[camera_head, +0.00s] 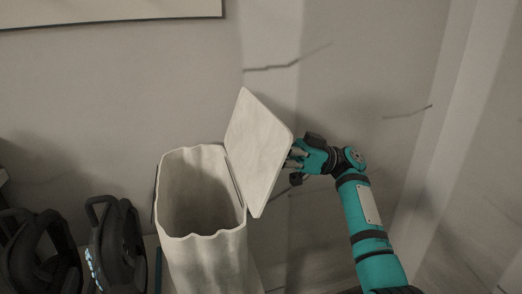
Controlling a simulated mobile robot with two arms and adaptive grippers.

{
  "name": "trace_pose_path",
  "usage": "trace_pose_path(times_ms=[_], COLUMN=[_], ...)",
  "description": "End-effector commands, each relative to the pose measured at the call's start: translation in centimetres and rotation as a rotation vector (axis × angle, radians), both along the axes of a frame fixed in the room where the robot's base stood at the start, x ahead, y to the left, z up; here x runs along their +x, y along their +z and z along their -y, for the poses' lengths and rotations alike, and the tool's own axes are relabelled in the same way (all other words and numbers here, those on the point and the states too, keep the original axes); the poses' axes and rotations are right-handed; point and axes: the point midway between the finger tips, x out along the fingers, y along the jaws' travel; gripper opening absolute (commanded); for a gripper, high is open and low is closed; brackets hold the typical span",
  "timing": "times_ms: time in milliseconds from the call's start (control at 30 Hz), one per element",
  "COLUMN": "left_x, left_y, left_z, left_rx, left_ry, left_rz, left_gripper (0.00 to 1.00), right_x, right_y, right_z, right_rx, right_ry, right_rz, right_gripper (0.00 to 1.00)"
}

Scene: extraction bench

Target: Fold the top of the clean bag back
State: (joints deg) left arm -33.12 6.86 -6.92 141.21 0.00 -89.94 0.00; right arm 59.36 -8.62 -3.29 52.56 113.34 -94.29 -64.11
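A pale open-topped bag (205,254) stands upright at the lower middle of the head view, with a wavy rim and an empty-looking dark inside. A flat, pale panel (259,150) stands tilted up along its right rim. My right gripper (294,162) is at the right edge of this panel, coming in from the right. Its fingertips are small and partly hidden by the panel, so I cannot tell whether they are open, shut or touching it. My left gripper does not show.
Dark devices with loop handles (118,245) stand close to the left of the bag, with more at the lower left corner (40,255). A plain wall with cracks (340,60) rises behind. Space above the bag's opening is clear.

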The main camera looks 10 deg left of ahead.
Motion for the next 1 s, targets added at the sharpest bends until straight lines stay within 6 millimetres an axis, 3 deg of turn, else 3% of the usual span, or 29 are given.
trace_pose_path(times_ms=[467, 500, 667, 1000], left_x=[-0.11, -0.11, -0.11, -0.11], left_y=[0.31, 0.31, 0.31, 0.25], left_z=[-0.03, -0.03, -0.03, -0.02], left_rx=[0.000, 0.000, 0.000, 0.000], left_ry=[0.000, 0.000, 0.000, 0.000], left_rz=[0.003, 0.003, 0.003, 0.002], left_gripper=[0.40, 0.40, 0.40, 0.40], right_x=[0.00, 0.00, 0.00, 0.14], right_y=[-0.20, -0.20, -0.16, -0.19], right_z=[0.02, 0.02, 0.03, 0.28], right_rx=[0.004, 0.004, 0.004, 0.005], right_ry=[0.002, 0.002, 0.001, -0.001], right_rz=[-0.004, -0.004, -0.004, -0.004], right_gripper=[0.00, 0.28, 0.48, 0.51])
